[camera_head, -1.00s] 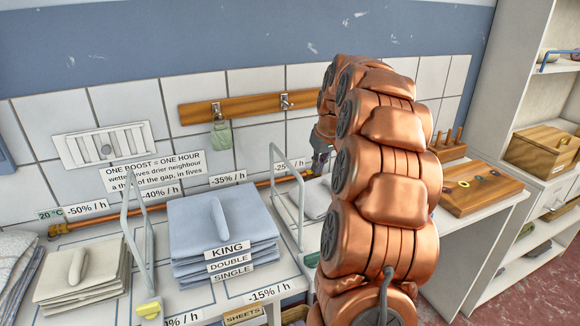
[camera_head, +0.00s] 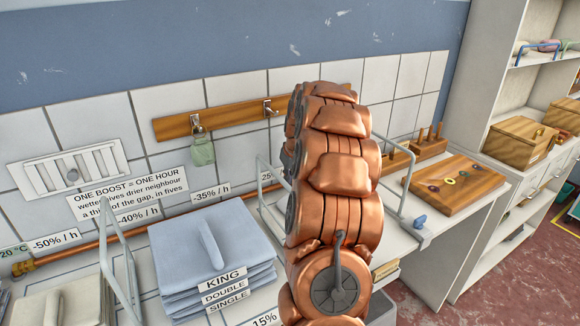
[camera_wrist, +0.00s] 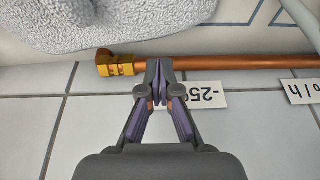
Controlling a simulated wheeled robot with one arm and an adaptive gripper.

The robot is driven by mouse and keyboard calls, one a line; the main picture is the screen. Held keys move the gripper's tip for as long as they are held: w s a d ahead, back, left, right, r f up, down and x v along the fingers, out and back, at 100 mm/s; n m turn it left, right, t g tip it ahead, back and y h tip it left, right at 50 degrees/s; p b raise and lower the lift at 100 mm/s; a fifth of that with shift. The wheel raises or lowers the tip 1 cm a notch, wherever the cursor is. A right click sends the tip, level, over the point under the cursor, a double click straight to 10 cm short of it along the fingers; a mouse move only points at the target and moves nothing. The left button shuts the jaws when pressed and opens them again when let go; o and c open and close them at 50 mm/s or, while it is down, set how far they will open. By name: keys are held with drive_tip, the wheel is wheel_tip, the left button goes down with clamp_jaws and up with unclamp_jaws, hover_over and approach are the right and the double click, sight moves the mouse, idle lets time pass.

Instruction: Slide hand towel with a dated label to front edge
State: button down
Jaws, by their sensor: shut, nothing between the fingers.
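My gripper (camera_wrist: 154,88) shows in the wrist view with its two fingers shut together and nothing between them. Its tips are close to a copper pipe and a "-25%" label that reads upside down. A grey fluffy towel (camera_wrist: 125,25) lies along the top of the wrist view, apart from the fingertips. No dated label shows on the part of it in view, so I cannot tell whether it is the hand towel of the task. In the head view my arm hides the gripper and most of that bay.
A blue folded stack (camera_head: 212,250) labelled KING, DOUBLE, SINGLE stands left of my arm. A beige stack (camera_head: 62,308) is at the lower left. Wire dividers (camera_head: 122,262) rise from the table. The copper pipe (camera_wrist: 215,63) runs along the tiled wall. A wooden board (camera_head: 455,184) lies at right.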

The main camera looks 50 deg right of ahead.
drive_tip(key=shift+x, duration=0.9)
